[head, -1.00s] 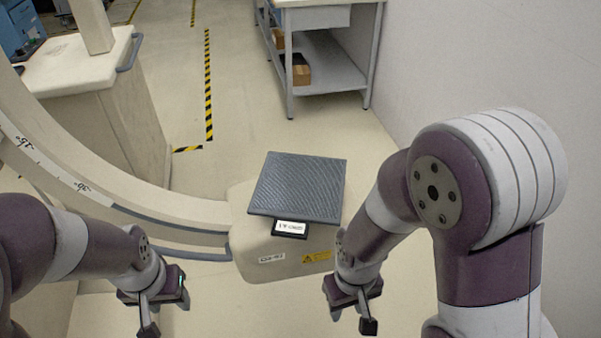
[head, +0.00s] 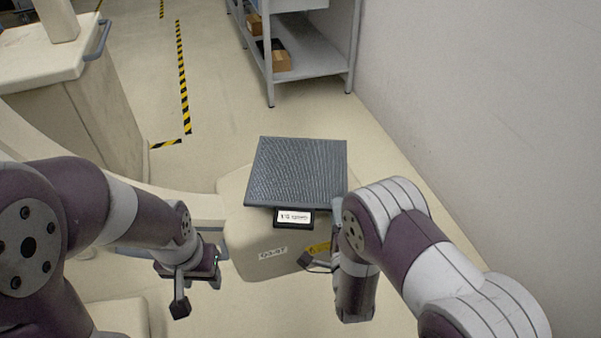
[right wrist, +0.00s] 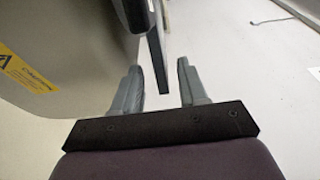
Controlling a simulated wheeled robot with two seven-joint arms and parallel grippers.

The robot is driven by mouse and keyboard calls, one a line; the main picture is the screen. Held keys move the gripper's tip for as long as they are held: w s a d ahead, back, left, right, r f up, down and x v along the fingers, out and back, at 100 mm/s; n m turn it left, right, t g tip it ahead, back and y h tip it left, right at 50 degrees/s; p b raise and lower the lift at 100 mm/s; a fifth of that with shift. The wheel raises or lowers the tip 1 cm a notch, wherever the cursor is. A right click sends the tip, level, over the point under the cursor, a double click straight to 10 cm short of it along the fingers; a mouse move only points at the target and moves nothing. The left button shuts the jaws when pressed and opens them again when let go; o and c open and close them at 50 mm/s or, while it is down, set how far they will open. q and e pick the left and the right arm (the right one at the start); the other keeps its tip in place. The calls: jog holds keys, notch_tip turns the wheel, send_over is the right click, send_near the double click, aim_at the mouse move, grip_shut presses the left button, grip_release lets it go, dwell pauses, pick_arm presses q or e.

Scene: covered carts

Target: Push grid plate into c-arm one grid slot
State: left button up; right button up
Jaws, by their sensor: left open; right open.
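The grid plate (head: 297,172) is a dark, finely textured square lying on the pale c-arm housing (head: 240,235), with a white-labelled tab (head: 294,217) at its near edge. The slot itself cannot be made out. My right gripper (head: 322,240) is open beside the plate's near right corner. In the right wrist view, a thin dark edge (right wrist: 156,50), apparently the plate's, reaches between the open fingers (right wrist: 162,82); contact cannot be told. My left gripper (head: 198,293) is open and empty, in front and left of the housing.
The housing has a yellow warning sticker (head: 318,248) near my right gripper. A grey shelf cart (head: 315,62) with boxes stands behind, a pale cabinet (head: 75,110) at the back left. A white wall (head: 460,120) bounds the right. Floor between is clear.

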aim_at(337, 192)
jog(key=w, duration=0.6)
jog(key=shift+w, duration=0.25)
jog(key=shift+s, duration=0.1)
jog(key=shift+c, duration=0.6)
grip_shut()
